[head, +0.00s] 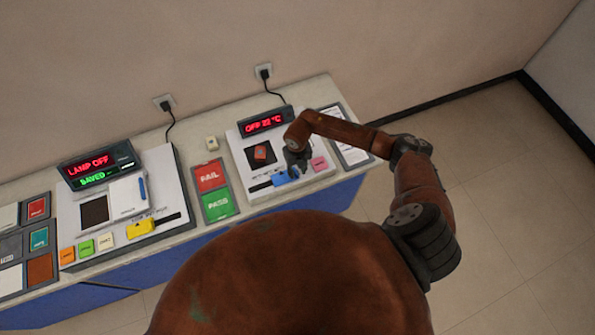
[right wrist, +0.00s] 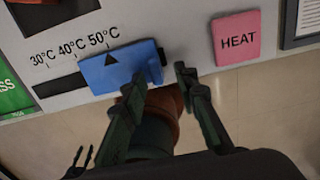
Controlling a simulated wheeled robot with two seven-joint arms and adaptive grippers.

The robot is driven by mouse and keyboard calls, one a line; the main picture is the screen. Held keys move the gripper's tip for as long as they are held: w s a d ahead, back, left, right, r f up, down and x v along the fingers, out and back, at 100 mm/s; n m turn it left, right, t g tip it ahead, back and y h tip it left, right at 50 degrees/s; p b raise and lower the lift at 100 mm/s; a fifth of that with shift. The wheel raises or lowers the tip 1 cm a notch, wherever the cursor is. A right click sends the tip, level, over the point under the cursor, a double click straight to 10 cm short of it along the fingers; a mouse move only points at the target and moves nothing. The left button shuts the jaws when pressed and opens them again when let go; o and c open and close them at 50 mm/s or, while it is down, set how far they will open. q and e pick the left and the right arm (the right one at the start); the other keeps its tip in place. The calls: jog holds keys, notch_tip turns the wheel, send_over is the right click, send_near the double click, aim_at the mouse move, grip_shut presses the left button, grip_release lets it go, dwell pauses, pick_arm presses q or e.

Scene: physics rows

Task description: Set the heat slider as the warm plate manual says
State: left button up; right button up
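The blue heat slider (right wrist: 115,68) sits at the right end of its dark track, its arrow under the 50°C mark. In the head view the slider (head: 281,178) is at the warm plate's (head: 241,150) front. My right gripper (right wrist: 158,78) is open, with its fingertips close around the slider's right end; contact is unclear. It also shows in the head view (head: 297,160), above the panel. The warm plate's display (head: 264,123) reads OFF 22 °C. A sheet (head: 345,138) lies right of the plate, its text unreadable. My left gripper (right wrist: 81,157) shows small at the wrist view's lower left, fingers apart.
The pink HEAT button (right wrist: 237,38) is just right of the slider. Red FAIL (head: 209,175) and green PASS (head: 218,204) pads lie left of the plate. Farther left stands a lamp device with a display (head: 95,165) and a yellow slider (head: 141,229).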

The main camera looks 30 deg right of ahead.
notch_tip(320, 180, up, 11)
jog(key=shift+r, duration=0.15)
dwell(0.6)
